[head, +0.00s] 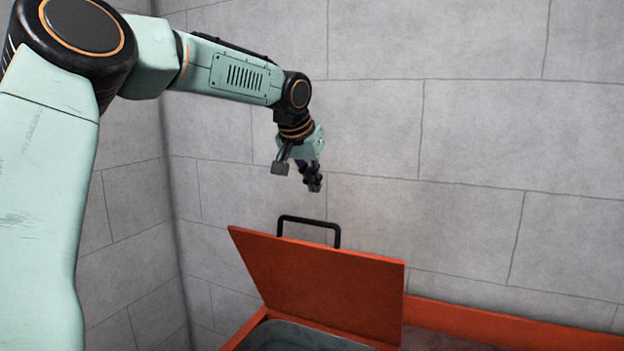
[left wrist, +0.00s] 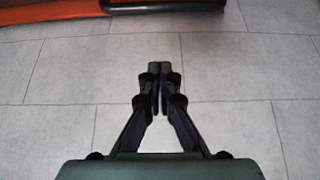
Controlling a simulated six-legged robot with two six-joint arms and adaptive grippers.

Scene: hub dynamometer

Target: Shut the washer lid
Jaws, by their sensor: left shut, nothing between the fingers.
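The washer lid (head: 320,285) is an orange panel standing raised and tilted above the washer (head: 243,330), whose opening shows below it. A black handle (head: 309,220) sticks up from the lid's upper edge. My left gripper (head: 314,184) hangs in the air above the handle, apart from it. In the left wrist view its fingers (left wrist: 158,70) are together with nothing between them. A dark bar, likely the handle (left wrist: 165,5), crosses the top edge there, beside a strip of orange (left wrist: 45,12). My right gripper is not in view.
A grey block wall (head: 480,140) stands behind the lid and my left arm. An orange ledge (head: 510,330) runs along the wall at lower right. The air right of my left gripper is free.

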